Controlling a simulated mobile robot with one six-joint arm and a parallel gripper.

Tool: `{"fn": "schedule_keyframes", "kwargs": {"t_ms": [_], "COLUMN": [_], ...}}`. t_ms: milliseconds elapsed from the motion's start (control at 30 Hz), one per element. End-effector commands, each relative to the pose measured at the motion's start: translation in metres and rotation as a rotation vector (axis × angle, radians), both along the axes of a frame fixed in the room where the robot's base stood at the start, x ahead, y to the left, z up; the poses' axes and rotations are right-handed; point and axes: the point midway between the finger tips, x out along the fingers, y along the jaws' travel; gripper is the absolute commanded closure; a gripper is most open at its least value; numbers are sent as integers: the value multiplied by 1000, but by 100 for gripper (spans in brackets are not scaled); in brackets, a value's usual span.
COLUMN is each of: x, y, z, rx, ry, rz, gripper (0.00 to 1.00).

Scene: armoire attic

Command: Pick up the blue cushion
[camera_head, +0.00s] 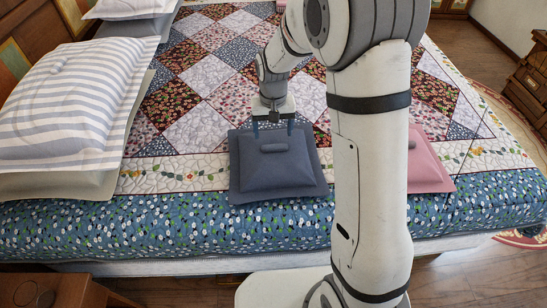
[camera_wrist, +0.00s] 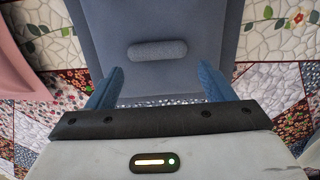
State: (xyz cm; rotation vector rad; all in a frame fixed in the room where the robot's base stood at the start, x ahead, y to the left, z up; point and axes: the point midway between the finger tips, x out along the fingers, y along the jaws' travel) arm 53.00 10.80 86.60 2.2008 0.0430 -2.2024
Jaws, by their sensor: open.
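The blue cushion (camera_head: 278,165) lies flat on the quilted bed near its front edge, left of my arm in the head view. It has a padded middle and a small raised tab on top, which shows clearly in the wrist view; the cushion (camera_wrist: 175,20) fills the top middle there. My gripper (camera_head: 271,124) is at the cushion's far edge, pointing down. In the wrist view my gripper (camera_wrist: 158,85) has its two blue fingers wide apart, with part of the cushion showing between them. Whether the fingers touch the cushion I cannot tell.
A pink cushion (camera_head: 427,163) lies on the bed (camera_head: 160,225) right of my arm, partly hidden by it. Striped pillows (camera_head: 75,100) lie at the left. A wooden bedside piece (camera_head: 50,288) stands at the front left. The quilt (camera_head: 205,75) beyond the blue cushion is clear.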

Motion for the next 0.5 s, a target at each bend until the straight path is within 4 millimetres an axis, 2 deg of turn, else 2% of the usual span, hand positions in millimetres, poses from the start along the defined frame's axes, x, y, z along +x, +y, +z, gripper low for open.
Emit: {"fn": "schedule_keyframes", "kwargs": {"t_ms": [300, 500], "x": [-2, -2], "y": [-4, -4], "z": [-44, -56], "rx": [0, 0], "ry": [2, 0], "rz": [1, 1], "gripper": [25, 25]}}
